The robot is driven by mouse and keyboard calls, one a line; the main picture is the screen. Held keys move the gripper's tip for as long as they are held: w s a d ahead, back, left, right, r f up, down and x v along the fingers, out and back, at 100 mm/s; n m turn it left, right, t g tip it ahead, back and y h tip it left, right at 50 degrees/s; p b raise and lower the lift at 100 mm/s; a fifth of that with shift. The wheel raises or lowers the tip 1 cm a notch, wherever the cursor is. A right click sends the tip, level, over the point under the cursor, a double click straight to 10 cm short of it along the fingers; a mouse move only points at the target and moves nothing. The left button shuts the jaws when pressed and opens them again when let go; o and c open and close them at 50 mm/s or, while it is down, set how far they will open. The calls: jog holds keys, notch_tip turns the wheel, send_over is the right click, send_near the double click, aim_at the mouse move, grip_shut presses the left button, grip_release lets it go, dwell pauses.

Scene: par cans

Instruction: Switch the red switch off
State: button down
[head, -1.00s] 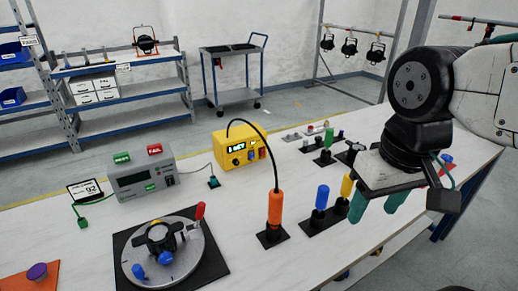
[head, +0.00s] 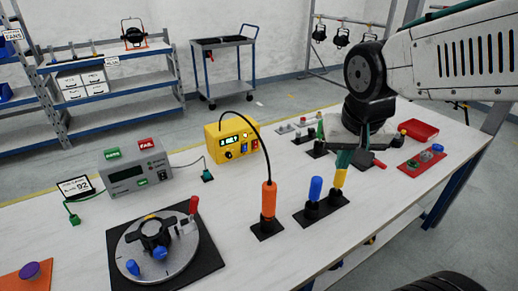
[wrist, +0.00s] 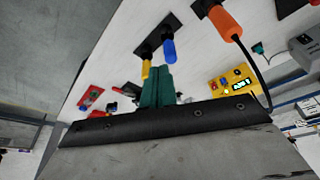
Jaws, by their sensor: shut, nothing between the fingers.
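A yellow box (head: 213,146) with a lit green display (head: 235,141) stands at the back middle of the bench. A small red switch (head: 255,144) sits at the right of its front face; whether it is on or off is too small to tell. The box also shows in the wrist view (wrist: 216,88). My gripper (head: 341,168) is to the right of the box and well apart from it, above the bench by a yellow-handled tool (head: 340,178). Its teal fingers are together, with nothing held; they also show in the wrist view (wrist: 160,70).
An orange-handled tool (head: 269,199) with a black cable arching to the yellow box and a blue-handled tool (head: 315,188) stand upright in front. A grey meter (head: 137,176) and a disc fixture (head: 135,258) are at left. A red plate with buttons (head: 413,164) lies at right.

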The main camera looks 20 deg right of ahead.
aim_at(255, 145)
jog(key=w+d+f+m+t+y, duration=0.1)
jog(key=w+f+m+t, duration=0.4)
jog(key=w, duration=0.9)
jog(key=w+f+m+t, duration=0.1)
jog(key=w+f+m, duration=0.2)
jog(key=w+f, duration=0.7)
jog(key=w+a+f+m+t+y, duration=0.1)
jog(key=w+a+f+m+y, duration=0.1)
jog(key=w, duration=0.6)
notch_tip(255, 145, down, 2)
jog(key=shift+w+a+f+m+y, duration=0.2)
jog(key=shift+a+f+m+y, duration=0.1)
jog(key=shift+m+y, duration=0.3)
jog(key=shift+w, duration=0.1)
jog(key=x, duration=0.9)
jog(key=w, duration=0.2)
jog(key=w+a, duration=0.1)
jog(key=shift+w+f, duration=0.25)
jog(key=shift+f, duration=0.15)
jog(key=shift+w, duration=0.55)
